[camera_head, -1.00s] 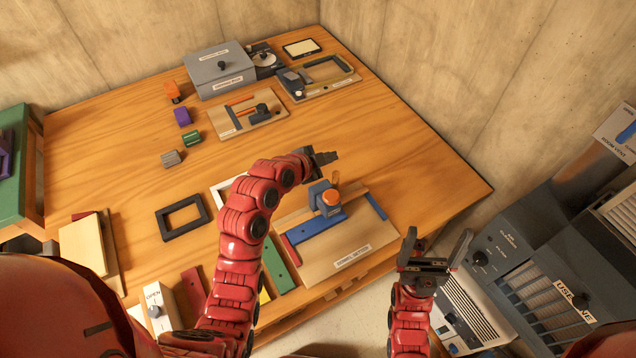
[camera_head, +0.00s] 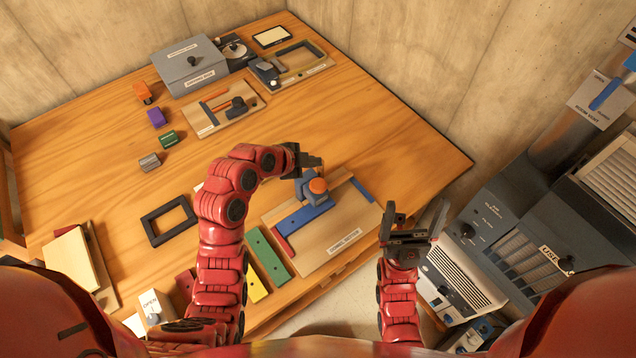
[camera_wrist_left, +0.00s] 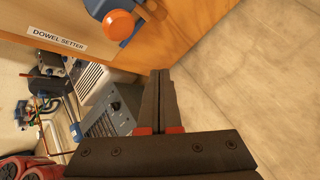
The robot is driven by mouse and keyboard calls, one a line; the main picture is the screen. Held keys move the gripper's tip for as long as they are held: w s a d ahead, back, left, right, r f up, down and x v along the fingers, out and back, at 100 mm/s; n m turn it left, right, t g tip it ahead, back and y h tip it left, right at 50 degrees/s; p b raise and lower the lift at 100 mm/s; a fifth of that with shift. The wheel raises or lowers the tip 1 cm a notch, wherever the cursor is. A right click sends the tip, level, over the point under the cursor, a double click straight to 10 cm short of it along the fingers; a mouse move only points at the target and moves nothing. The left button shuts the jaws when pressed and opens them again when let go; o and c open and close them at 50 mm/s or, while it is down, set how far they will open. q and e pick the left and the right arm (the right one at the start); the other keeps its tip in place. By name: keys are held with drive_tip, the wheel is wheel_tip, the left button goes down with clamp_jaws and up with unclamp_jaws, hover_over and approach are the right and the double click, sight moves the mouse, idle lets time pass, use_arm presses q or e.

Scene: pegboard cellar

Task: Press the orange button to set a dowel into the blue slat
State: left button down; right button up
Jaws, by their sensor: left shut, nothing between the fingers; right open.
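The dowel setter board (camera_head: 318,250) lies near the table's front right edge. Its grey-blue press head carries the orange button (camera_head: 318,186), which also shows at the top of the left wrist view (camera_wrist_left: 119,23). The blue slat (camera_head: 302,219) lies on the board below the press head, between a red piece (camera_head: 283,243) and another blue piece (camera_head: 362,190). My left gripper (camera_head: 316,162) is shut and empty, just behind the button and apart from it in the head view. In the left wrist view its closed fingers (camera_wrist_left: 160,98) show below the button. My right gripper (camera_head: 415,215) is open and empty, right of the board.
Green (camera_head: 268,254) and yellow slats lie left of the board, partly behind my left arm. A dark frame (camera_head: 169,221) lies further left. A grey box (camera_head: 190,66) and other fixtures stand at the back. Grey machines (camera_head: 500,235) stand right of the table.

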use_arm(q)
hover_over(314, 186)
wheel_tip(314, 186, down, 5)
drive_tip(key=shift+r+b, duration=0.15)
drive_tip(key=shift+b, duration=0.15)
wheel_tip(314, 186, down, 2)
drive_tip(key=shift+f+b, duration=0.25)
drive_tip(key=shift+b, duration=1)
drive_tip(key=shift+w+f, duration=0.1)
drive_tip(key=shift+f, duration=0.15)
drive_tip(key=shift+r, duration=0.1)
idle(0.3)
drive_tip(key=shift+f+b, duration=0.5)
drive_tip(key=shift+b, duration=0.65)
